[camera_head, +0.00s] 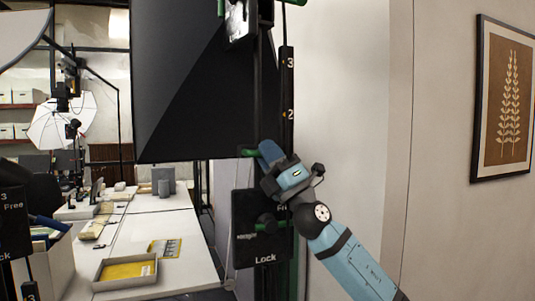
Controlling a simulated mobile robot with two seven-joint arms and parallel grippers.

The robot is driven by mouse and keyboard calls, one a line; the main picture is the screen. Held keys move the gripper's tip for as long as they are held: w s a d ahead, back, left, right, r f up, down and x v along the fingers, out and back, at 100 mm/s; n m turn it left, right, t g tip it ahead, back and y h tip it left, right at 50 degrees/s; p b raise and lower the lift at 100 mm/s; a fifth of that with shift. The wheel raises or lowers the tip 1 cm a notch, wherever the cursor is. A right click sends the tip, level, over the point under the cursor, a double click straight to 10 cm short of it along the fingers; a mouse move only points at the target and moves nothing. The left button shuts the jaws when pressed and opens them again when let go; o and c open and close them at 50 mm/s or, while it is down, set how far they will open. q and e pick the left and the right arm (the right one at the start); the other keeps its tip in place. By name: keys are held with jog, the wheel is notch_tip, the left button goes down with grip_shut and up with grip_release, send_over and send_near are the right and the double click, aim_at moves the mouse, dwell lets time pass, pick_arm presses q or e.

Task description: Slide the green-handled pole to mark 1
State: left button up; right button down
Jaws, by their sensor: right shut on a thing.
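The dark upright pole (287,70) stands in the middle of the view, with marks 3 and 2 on its scale strip. A green handle (249,153) shows at its side, just left of my right gripper (266,160). My right gripper is shut on the green handle, and its fingers hide part of it. A black plate (260,245) below the gripper reads "Lock" at its bottom; a "Free" label above is partly covered. Mark 1 is not visible. My left gripper is not in view.
A large black panel (190,90) hangs left of the pole. A second plate (12,225) marked "3 Free" stands at the left edge. White tables (185,235) hold a tray (125,284) with yellow contents. A pale wall (350,110) with a framed picture (505,100) is at right.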

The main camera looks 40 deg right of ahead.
jog(key=c, duration=1.1)
grip_release()
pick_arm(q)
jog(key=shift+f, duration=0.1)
pick_arm(e)
jog(key=shift+s+f, duration=0.15)
jog(key=shift+f, duration=0.1)
pick_arm(q)
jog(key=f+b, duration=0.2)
jog(key=b, duration=0.1)
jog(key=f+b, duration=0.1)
jog(key=b, duration=0.1)
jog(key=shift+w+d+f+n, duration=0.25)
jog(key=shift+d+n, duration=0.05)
pick_arm(e)
jog(key=v, duration=1.3)
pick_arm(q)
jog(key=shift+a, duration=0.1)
pick_arm(e)
jog(key=shift+s, duration=0.15)
